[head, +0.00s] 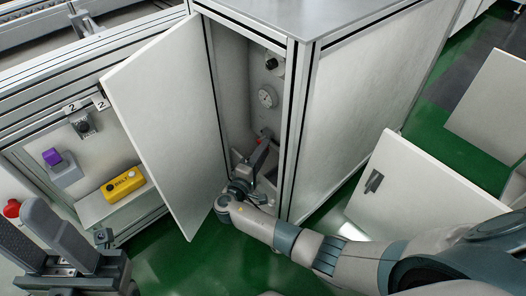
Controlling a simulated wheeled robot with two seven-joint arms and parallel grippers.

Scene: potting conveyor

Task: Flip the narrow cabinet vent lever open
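The narrow cabinet (345,115) stands in the middle of the head view with its white door (165,125) swung open to the left. My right gripper (262,145) is inside the opening, low down, in front of the back panel.
Inside the cabinet are a round gauge (267,97) and a black knob (271,64). Left of the door, the conveyor side carries a purple switch (52,157), a yellow box (124,184) and a red button (12,208). A white panel with a dark handle (374,181) stands right. Green floor is open between.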

